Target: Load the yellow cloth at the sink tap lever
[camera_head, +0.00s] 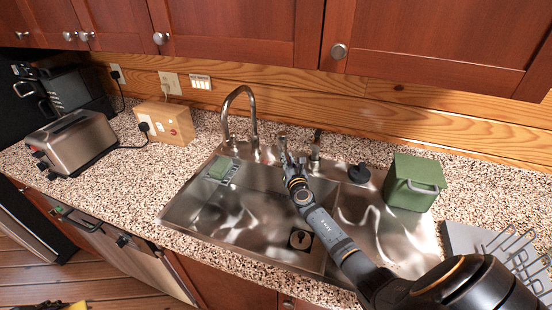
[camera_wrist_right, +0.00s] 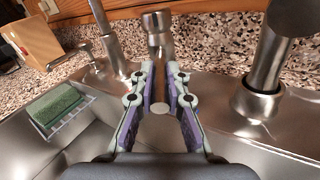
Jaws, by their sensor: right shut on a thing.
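My right gripper (camera_head: 287,160) reaches over the sink to the chrome fittings along its back edge. In the right wrist view its two fingers (camera_wrist_right: 160,85) are closed around the sink tap lever (camera_wrist_right: 158,48), a short chrome piece; a rounded metal end shows between the fingers. The curved tap spout (camera_head: 240,92) stands to the left of it. I cannot make out a yellow cloth for certain; only a small yellow patch (camera_head: 77,306) beside a dark shape shows at the lower left edge. My left gripper is not identifiable.
The steel sink (camera_head: 235,218) has a green sponge (camera_head: 220,167) in a rack at its left. A green box (camera_head: 413,182) and a dish rack (camera_head: 505,255) stand to the right. A toaster (camera_head: 72,143) and wooden box (camera_head: 166,121) stand left. Cabinets (camera_head: 230,30) hang above.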

